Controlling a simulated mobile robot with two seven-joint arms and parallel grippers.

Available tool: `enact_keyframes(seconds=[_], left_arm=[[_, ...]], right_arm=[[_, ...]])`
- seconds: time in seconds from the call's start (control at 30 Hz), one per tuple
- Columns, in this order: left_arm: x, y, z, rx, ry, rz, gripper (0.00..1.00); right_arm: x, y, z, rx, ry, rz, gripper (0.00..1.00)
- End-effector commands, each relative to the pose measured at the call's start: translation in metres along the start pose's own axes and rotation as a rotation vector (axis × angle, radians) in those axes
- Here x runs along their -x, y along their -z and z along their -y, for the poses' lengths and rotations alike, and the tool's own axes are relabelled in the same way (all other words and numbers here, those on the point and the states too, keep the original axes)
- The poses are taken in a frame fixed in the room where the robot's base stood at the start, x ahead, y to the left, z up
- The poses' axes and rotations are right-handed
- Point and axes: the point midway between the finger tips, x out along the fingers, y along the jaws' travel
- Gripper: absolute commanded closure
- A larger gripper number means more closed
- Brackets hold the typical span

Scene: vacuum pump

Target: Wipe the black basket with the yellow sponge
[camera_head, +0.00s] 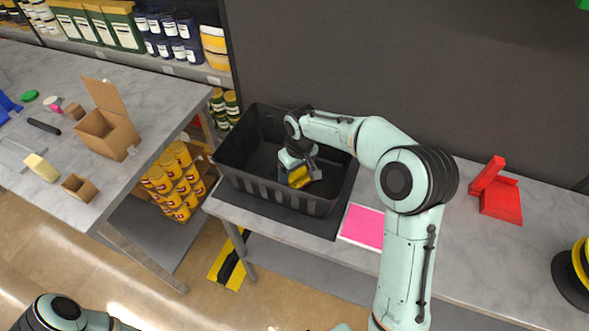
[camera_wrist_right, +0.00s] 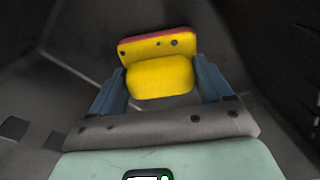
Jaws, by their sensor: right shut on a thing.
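The black basket (camera_head: 262,195) stands on a dark mat on the right-hand table in the head view. My right gripper (camera_head: 299,172) reaches down inside it. It is shut on the yellow sponge (camera_head: 299,177), which shows low between the fingers near the basket's floor. In the right wrist view the yellow sponge (camera_wrist_right: 160,72) with a red back edge sits between the blue-grey fingers of my right gripper (camera_wrist_right: 160,84), with dark basket walls around it. I cannot tell whether the sponge touches the basket. My left arm shows only in part at the bottom left; its gripper is out of view.
A pink-and-white sheet (camera_head: 363,226) lies right of the basket. The left table holds a cardboard box (camera_head: 108,137) and small items. Yellow cans (camera_head: 172,180) stand in the gap between tables.

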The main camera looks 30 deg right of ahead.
Motion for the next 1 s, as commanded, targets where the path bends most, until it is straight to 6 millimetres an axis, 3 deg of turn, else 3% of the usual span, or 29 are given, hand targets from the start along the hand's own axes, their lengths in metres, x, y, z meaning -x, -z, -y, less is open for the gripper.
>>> enact_keyframes(seconds=[0.03,0.6,1.0], left_arm=[[0.009,0.007,-0.005,-0.003,-0.003,-0.01,0.57],[0.044,0.036,-0.028,-0.016,-0.016,-0.048,0.57],[0.046,0.038,-0.029,-0.017,-0.017,-0.051,0.57]], right_arm=[[0.023,0.009,0.0,0.001,-0.002,-0.017,0.5],[0.07,0.025,0.0,0.001,-0.001,-0.015,0.5],[0.077,0.024,0.0,0.001,-0.001,-0.011,0.5]])
